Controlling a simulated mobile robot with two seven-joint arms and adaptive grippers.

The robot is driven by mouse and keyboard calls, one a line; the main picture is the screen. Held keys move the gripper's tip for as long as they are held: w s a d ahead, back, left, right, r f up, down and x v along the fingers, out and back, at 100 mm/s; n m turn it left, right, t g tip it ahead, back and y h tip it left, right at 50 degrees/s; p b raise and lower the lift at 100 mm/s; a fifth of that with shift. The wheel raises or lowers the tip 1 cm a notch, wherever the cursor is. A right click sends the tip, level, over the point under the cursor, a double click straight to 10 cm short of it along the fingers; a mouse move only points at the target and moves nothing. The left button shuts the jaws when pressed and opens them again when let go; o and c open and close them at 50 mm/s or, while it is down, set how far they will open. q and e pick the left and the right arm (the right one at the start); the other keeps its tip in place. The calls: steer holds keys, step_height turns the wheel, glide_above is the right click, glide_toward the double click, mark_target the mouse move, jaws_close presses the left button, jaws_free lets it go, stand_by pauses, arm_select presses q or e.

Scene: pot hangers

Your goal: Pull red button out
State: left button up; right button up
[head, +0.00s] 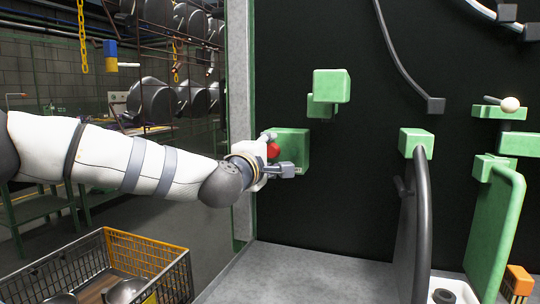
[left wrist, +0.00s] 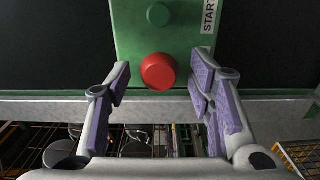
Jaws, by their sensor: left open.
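The red button (head: 273,151) is a round knob on the left side of a green box (head: 293,146) fixed to the black panel. In the left wrist view the red button (left wrist: 158,71) sits low on the green box face (left wrist: 185,40), near a START label (left wrist: 209,17). My left gripper (head: 281,152) is at the button in the head view. In the left wrist view its fingers (left wrist: 160,88) are open, one on each side of the button, with gaps to both. The button is between or just ahead of the fingertips. My right gripper is not in view.
Other green blocks (head: 332,86) and dark curved rails (head: 408,60) are mounted on the panel. A grey ledge (head: 310,275) lies below. A wire basket (head: 105,262) with metal pans stands at lower left. Racks with pots (head: 155,98) are behind my arm.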

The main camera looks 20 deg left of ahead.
arm_select(q)
steer(key=shift+w, duration=0.1)
steer(key=shift+c, duration=0.5)
jaws_close()
steer(key=shift+s+r+p, duration=0.2)
steer(key=shift+s+p, duration=0.2)
steer(key=shift+s, duration=0.15)
steer(key=shift+s+f, duration=0.1)
steer(key=shift+s, duration=0.2)
steer(key=shift+f, duration=0.15)
steer(key=shift+o, duration=0.5)
jaws_free()
